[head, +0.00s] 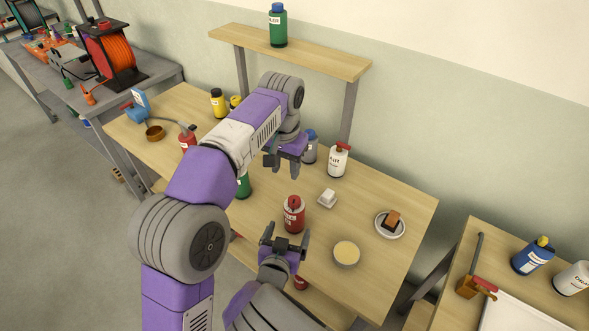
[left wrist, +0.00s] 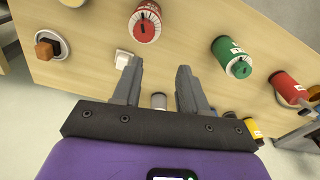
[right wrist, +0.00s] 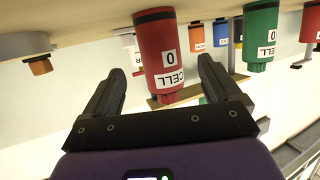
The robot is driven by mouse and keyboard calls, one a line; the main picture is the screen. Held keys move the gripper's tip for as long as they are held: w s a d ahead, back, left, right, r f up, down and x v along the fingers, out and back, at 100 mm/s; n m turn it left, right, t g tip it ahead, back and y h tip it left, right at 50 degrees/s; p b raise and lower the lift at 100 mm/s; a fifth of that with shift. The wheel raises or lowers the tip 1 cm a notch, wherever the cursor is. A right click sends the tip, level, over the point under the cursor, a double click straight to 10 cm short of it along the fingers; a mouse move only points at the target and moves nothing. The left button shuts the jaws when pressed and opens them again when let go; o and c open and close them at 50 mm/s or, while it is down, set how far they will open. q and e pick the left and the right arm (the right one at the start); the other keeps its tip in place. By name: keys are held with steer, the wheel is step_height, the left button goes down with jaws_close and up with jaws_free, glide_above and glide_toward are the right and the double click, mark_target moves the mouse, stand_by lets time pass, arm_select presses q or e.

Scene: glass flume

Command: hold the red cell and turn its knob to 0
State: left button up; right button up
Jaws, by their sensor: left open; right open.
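The red cell (head: 293,214) stands upright near the front of the wooden table. Its top knob with a dark pointer mark shows in the left wrist view (left wrist: 145,23); I cannot tell its setting. In the right wrist view the cell (right wrist: 162,50) appears upside down, with a label showing 0 and CELL. My right gripper (head: 286,238) is open just in front of the cell, fingers pointing at it, with nothing gripped. My left gripper (head: 284,165) is open and empty above the table, behind the cell; its fingers also show in the left wrist view (left wrist: 158,88).
A green cell (head: 243,187) stands left, partly behind my left arm. A white bottle (head: 338,162) and a shelf (head: 300,52) are behind.

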mark_target(292, 223)
steer(key=shift+w, duration=0.1)
steer(key=shift+w+d+f, duration=0.1)
steer(key=shift+w+f, duration=0.05)
steer(key=shift+w, duration=0.15)
steer(key=x, duration=0.6)
steer(key=shift+w, duration=0.35)
arm_select(q)
steer(key=shift+s+d+r+m+g, duration=0.15)
steer(key=shift+s+d+m+g, duration=0.15)
steer(key=shift+s+d, duration=0.7)
steer(key=shift+w, duration=0.1)
